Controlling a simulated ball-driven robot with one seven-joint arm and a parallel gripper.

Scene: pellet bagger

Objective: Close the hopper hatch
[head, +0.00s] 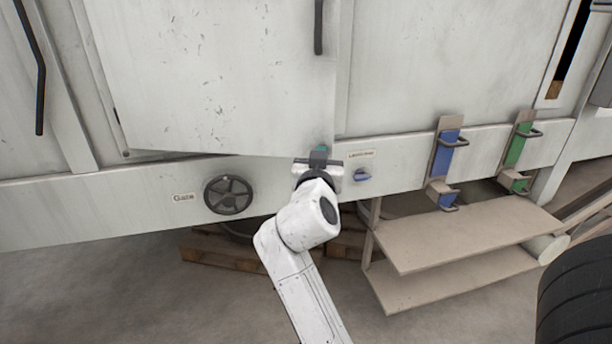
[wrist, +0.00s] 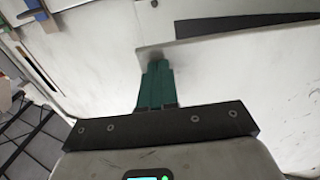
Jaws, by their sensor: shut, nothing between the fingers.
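The hopper hatch (head: 215,75) is a large, scuffed off-white door at upper left in the head view. A black bar handle (head: 318,27) is near its right edge. The hatch seems to stand slightly proud of the body, with a dark gap under its lower left edge. My gripper (head: 319,150) is at the hatch's lower right corner. In the wrist view its teal fingers (wrist: 157,85) are shut and empty, with tips at the hatch's lower edge (wrist: 215,45). I cannot tell whether they touch it. The handle (wrist: 245,23) is beyond them.
Below the hatch are a black handwheel (head: 229,194) labelled Gate and a small blue knob (head: 362,176). Blue (head: 446,155) and green (head: 518,145) brackets and a two-level step (head: 470,235) are at right. A pallet (head: 222,250) lies underneath; a tyre (head: 578,295) is at lower right.

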